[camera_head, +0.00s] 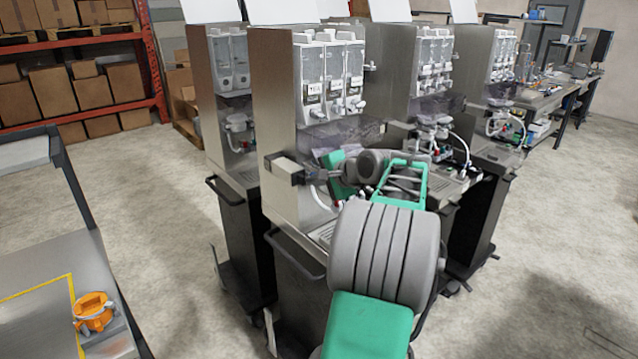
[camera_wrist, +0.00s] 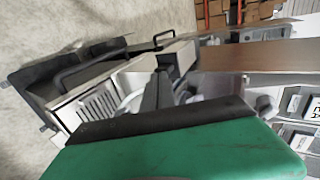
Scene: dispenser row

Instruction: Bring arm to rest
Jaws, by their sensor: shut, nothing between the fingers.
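My arm reaches over the nearest dispenser in the head view, its green and grey links folded in front of that machine. My gripper (camera_head: 313,176) is at the arm's far end, close beside a small white and black box on the dispenser's left side. Whether it touches the box cannot be told. In the wrist view my gripper (camera_wrist: 152,95) shows as dark fingers beyond a green housing. The fingers are together and hold nothing. The arm hides part of the dispenser's lower front.
The nearest dispenser (camera_head: 275,95) stands on a dark wheeled cart, with more dispensers in a row behind. A metal table (camera_head: 35,270) at left bears an orange item (camera_head: 93,312). Red shelving (camera_head: 90,35) with boxes stands behind. Floor is clear at right.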

